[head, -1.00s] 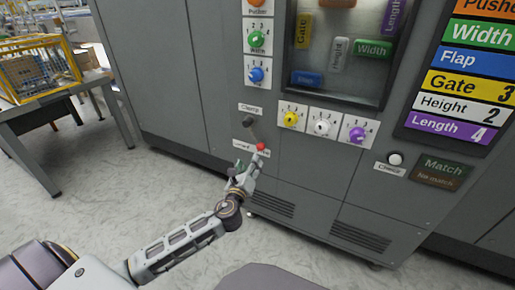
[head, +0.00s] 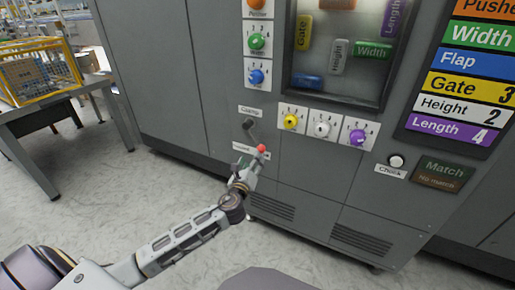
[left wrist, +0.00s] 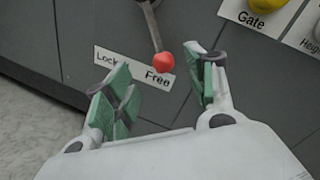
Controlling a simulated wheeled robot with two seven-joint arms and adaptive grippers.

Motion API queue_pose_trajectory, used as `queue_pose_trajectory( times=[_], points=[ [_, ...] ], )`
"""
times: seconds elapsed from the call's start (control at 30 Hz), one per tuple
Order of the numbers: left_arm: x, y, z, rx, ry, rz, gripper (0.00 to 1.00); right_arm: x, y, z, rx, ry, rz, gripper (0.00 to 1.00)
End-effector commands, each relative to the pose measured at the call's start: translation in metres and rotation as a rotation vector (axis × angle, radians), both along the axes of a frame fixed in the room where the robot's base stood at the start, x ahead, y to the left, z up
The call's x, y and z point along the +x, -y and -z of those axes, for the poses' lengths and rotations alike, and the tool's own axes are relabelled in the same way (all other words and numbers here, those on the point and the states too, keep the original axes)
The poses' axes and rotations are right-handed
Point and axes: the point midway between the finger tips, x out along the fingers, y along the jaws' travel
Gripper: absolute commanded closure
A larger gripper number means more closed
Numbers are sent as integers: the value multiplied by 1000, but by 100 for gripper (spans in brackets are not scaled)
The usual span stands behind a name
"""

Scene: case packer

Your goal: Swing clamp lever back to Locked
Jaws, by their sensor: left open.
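The clamp lever (head: 255,134) is a grey arm with a red knob on the cabinet front, below the "Clamp" label. It hangs down and slants to the right. In the left wrist view the red knob (left wrist: 164,62) lies over the right part of the "Locked / Free" label (left wrist: 134,68), just above the word "Free". My left gripper (head: 245,171) is just below the knob. In the wrist view its green-padded fingers (left wrist: 160,92) are spread, with the knob ahead between them and nothing held. My right gripper is not in view.
Yellow, white and purple dials (head: 322,129) sit right of the lever. A Check button (head: 396,161) and a Match panel (head: 443,171) are further right. A table (head: 40,108) with a yellow cage stands at left; floor between is clear.

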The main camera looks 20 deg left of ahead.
Motion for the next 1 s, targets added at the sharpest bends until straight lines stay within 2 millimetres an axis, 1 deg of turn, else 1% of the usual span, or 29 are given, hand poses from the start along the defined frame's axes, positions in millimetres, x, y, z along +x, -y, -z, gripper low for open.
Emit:
queue_pose_trajectory(
  times=[0.2,0.87,1.0],
  points=[
    [18,-4,1,-1,1,1,44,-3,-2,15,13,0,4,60],
    [69,-14,1,-1,-1,1,44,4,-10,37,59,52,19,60],
    [80,-16,1,-1,0,-1,44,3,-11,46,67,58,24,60]
  ],
)
